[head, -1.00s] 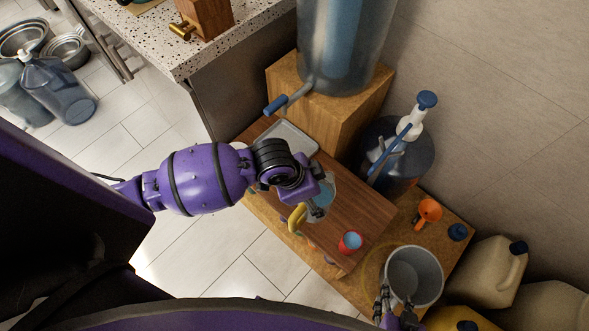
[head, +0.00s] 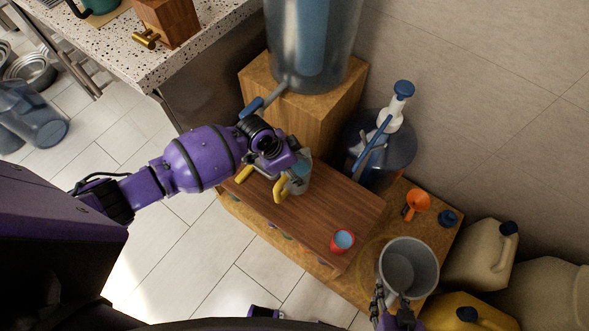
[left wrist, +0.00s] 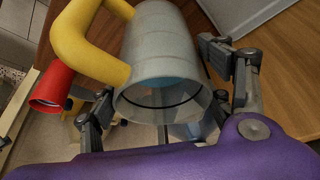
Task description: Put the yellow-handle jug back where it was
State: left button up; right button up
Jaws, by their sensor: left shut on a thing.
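The grey, translucent jug with a yellow handle (head: 300,180) is in my left gripper (head: 288,166), above the brown wooden bench in the head view. In the left wrist view the jug (left wrist: 162,50) fills the middle, its open rim facing the camera and its yellow handle at upper left. The left gripper's fingers (left wrist: 165,95) are on either side of the jug. The jug's contact with the bench cannot be told. My right gripper (head: 390,302) is at the grey bucket's near rim; its finger opening is unclear.
A red cup (head: 343,240) stands on the bench (head: 350,205). The bucket (head: 420,262), orange funnel (head: 416,203) and blue pump bottle (head: 385,150) stand to the right. A large dispenser (head: 312,40) with a blue tap stands behind. Bare bench lies between jug and cup.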

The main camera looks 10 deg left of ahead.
pick_arm(q)
jog(key=f, duration=0.2)
jog(key=w+f, duration=0.1)
jog(key=shift+f+b, duration=0.3)
jog(key=shift+f, duration=0.1)
pick_arm(e)
jog(key=shift+a+f, duration=0.1)
jog(key=shift+f, duration=0.3)
jog(key=shift+s+f, duration=0.1)
jog(key=shift+s, duration=0.05)
pick_arm(q)
jog(key=shift+f, duration=0.2)
jog(key=o, duration=1.8)
jog(key=shift+s, duration=0.1)
jog(key=shift+o, duration=0.9)
pick_arm(e)
jog(key=shift+s+f, duration=0.1)
jog(key=shift+s, duration=0.25)
